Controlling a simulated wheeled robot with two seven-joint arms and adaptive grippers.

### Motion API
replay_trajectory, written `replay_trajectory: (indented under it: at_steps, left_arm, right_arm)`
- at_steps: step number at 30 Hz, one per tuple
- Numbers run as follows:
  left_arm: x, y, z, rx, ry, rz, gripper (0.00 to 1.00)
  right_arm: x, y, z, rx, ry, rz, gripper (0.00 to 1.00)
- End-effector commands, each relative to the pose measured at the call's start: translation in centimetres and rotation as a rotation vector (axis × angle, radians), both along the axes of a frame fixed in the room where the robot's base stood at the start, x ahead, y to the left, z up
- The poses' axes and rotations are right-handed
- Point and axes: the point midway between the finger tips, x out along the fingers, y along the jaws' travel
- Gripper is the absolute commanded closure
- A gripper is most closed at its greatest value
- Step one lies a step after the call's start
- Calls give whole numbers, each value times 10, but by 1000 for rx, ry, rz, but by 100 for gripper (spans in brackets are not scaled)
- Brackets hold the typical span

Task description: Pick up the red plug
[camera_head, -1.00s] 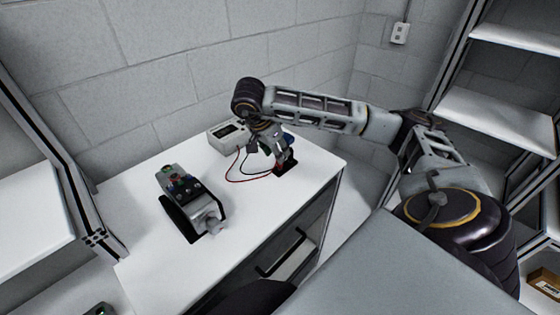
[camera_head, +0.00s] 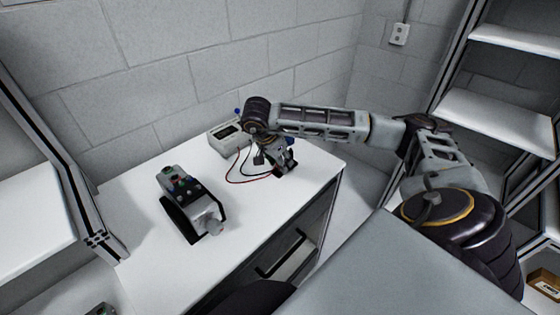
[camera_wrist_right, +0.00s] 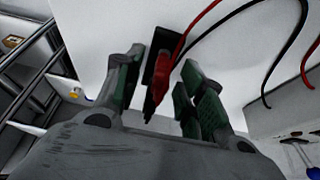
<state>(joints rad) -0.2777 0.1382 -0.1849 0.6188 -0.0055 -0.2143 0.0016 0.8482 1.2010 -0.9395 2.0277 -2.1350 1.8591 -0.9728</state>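The red plug (camera_wrist_right: 161,80) shows in the right wrist view, with a red wire running from its upper end. It lies against a narrow black piece (camera_wrist_right: 159,52) on the white table. The fingers of my right gripper (camera_wrist_right: 160,88) stand apart on either side of the plug, with visible gaps, so the gripper is open. In the head view, my right gripper (camera_head: 279,166) is low over the right part of the table (camera_head: 140,220) and hides the plug. My left gripper cannot be made out.
A light grey meter box (camera_head: 226,138) with red and black wires stands near the wall. A grey device with coloured buttons (camera_head: 190,196) stands on a black base at the table's left. The front middle of the table is clear.

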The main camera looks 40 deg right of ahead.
Motion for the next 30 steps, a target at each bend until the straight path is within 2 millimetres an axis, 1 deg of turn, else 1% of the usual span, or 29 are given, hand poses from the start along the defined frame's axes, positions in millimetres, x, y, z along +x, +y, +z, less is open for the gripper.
replay_trajectory:
  at_steps: [6, 15, 25, 30]
  left_arm:
    - [0, 0, 0, 0, -1, 0, 60]
    - [1, 0, 0, 0, -1, -1, 60]
    - [1, 0, 0, 0, -2, -1, 60]
    - [1, 0, 0, 1, -2, -1, 60]
  right_arm:
    - [0, 0, 0, 0, 0, 0, 61]
    - [0, 0, 0, 0, 0, 0, 99]
    - [0, 0, 1, 0, 0, 0, 100]
    - [0, 0, 7, 0, -1, 0, 100]
